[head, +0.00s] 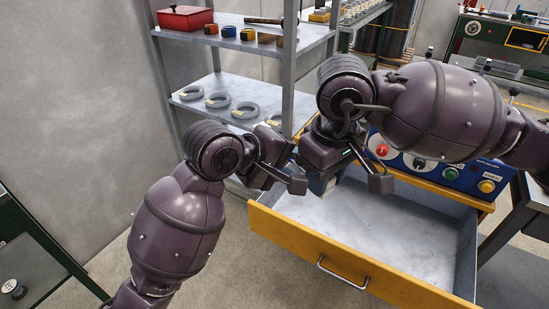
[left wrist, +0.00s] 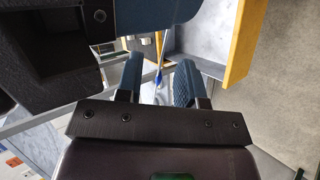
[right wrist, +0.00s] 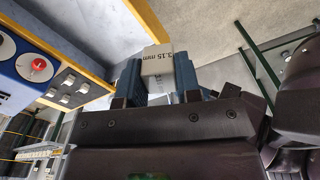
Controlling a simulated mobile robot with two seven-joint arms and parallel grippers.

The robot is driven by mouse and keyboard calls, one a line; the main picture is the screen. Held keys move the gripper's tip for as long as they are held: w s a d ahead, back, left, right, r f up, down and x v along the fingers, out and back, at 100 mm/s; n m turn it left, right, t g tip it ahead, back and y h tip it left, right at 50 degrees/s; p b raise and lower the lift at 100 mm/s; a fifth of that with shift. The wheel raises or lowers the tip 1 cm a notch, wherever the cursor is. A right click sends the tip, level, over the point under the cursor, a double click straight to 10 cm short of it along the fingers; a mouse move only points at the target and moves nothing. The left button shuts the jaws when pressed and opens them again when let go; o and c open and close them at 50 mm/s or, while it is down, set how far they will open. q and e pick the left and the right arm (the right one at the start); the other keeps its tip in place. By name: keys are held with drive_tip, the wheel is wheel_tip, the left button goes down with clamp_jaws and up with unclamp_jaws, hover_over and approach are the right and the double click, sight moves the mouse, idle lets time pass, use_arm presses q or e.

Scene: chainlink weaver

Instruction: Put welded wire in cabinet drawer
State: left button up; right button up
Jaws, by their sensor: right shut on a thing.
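My right gripper (head: 352,176) is over the back left part of the open drawer (head: 365,230). In the right wrist view, its blue fingers (right wrist: 158,82) are shut on a pale block-like piece marked "3.15 mm" (right wrist: 158,62), which I take to be the welded wire. The head view mostly hides this piece behind the gripper. My left gripper (head: 284,172) is close beside the right one, by the drawer's left corner. In the left wrist view, its fingers (left wrist: 158,85) are apart with nothing clearly held. The drawer has a yellow front, and its visible floor is bare.
A control box (head: 440,170) with coloured buttons stands on the cabinet top behind the drawer. A metal shelf (head: 255,95) at the back left holds several tagged rings, small coloured items and a red box (head: 186,18). Bare floor lies left of the drawer.

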use_arm(q)
drive_tip(key=shift+w+d+f, duration=0.3)
drive_tip(key=shift+d+f, duration=0.05)
drive_tip(key=shift+d, duration=0.1)
drive_tip(key=shift+c, duration=0.5)
clamp_jaws()
use_arm(e)
drive_tip(key=o, duration=0.9)
drive_tip(key=shift+r, duration=0.1)
